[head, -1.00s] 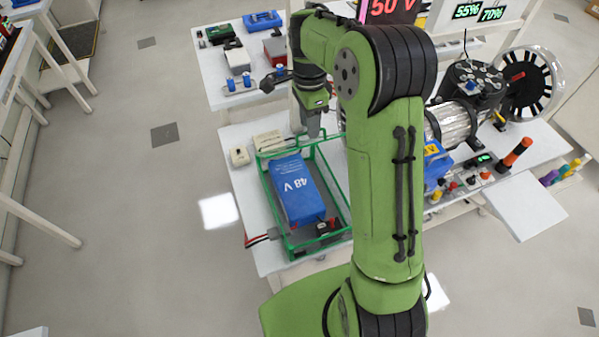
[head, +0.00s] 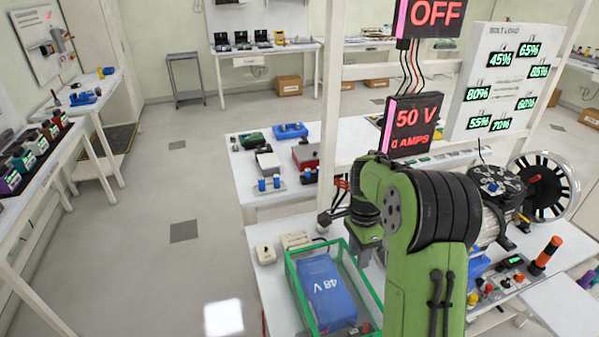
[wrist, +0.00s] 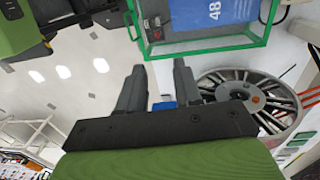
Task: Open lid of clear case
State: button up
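The clear case (head: 294,283) has green edges and holds a blue 48 V battery (head: 330,290). It stands on the white table at lower centre in the head view. Its top looks closed, but the clear lid is hard to make out. The case also shows in the wrist view (wrist: 205,46), at the top, with the battery (wrist: 212,12) inside. In the head view my gripper is near the case's far right side, partly hidden by my arm. In the wrist view my gripper (wrist: 158,84) is open and empty, its fingers pointing toward the case and apart from it.
A beige box (head: 296,239) and a small beige box (head: 265,254) lie behind the case. A white upright post carries the 50 V display (head: 411,125). A spoked wheel (head: 540,195) and a control strip stand at right.

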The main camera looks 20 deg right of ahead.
jog(key=s+a+r+n+t+h+b, duration=0.1)
jog(key=s+a+r+n+t+b, duration=0.1)
jog(key=s+a+r+n, duration=0.4)
jog(key=s+a+r+n+t+b, duration=0.2)
jog(key=s+a+r+n, duration=0.2)
jog(key=s+n, duration=0.3)
jog(key=s+a+f+n+t+y, duration=0.1)
jog(key=s+a+n+t, duration=0.1)
jog(key=s, duration=0.7)
jog(key=a+n, duration=0.1)
jog(key=n, duration=0.1)
jog(key=shift+f+n+t+b, duration=0.15)
jog(key=shift+n+t+b, duration=0.15)
jog(key=shift+n, duration=0.1)
